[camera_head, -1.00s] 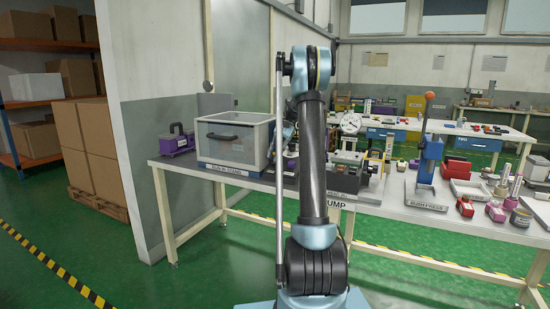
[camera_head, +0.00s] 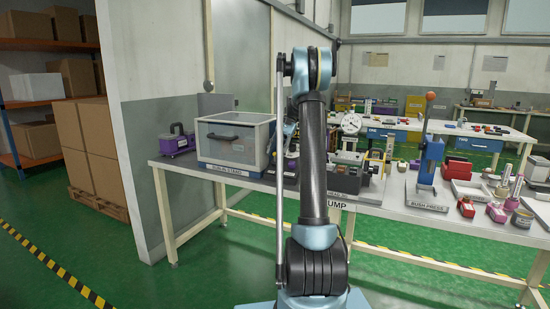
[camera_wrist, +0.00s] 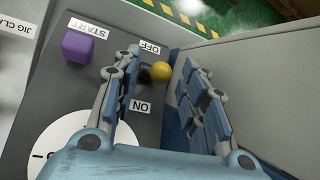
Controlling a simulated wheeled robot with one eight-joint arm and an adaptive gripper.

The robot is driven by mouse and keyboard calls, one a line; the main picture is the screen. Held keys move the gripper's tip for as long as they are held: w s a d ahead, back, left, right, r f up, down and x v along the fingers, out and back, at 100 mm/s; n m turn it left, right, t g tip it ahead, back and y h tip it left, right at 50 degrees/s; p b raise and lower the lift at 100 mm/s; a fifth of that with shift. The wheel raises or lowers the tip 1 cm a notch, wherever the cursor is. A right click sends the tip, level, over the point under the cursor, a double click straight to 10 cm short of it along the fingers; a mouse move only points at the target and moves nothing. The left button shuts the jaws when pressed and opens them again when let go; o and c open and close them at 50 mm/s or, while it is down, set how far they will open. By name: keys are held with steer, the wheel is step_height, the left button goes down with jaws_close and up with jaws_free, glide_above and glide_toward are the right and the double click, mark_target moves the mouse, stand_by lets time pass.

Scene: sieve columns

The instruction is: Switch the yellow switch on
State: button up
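The yellow switch (camera_wrist: 160,71) shows in the wrist view as a round yellow knob on a dark stem, on a grey panel (camera_wrist: 75,95). The knob sits closer to the OFF label (camera_wrist: 150,47) than to the ON label (camera_wrist: 140,107). My gripper (camera_wrist: 159,62) is open, and the knob appears between its two fingers with a gap on the right. Whether the left finger touches the stem I cannot tell. In the head view my arm hides the switch, and only a bit of the gripper shows beside the arm.
A purple START button (camera_wrist: 78,46) and a white dial (camera_wrist: 85,150) are on the same panel. A pale wall or cover (camera_wrist: 260,90) rises close to the right finger. In the head view, a clear-fronted box (camera_head: 232,143) and a bush press (camera_head: 428,160) stand on the bench.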

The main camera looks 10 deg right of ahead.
steer(key=v, duration=1)
steer(key=shift+r, duration=0.15)
steer(key=s+a+f+n+t+h, duration=0.15)
steer(key=s+a, duration=0.25)
steer(key=s, duration=1)
steer(key=s+a+n+t+h, duration=0.1)
steer(key=s+a+h, duration=0.15)
steer(key=s, duration=1.05)
steer(key=s+f+n+t+h, duration=0.1)
steer(key=s+f+n+t, duration=0.2)
steer(key=s+f, duration=1.8)
steer(key=s, duration=0.3)
steer(key=shift+a+f, duration=0.3)
steer(key=shift+f, duration=0.05)
steer(key=shift+w, duration=0.1)
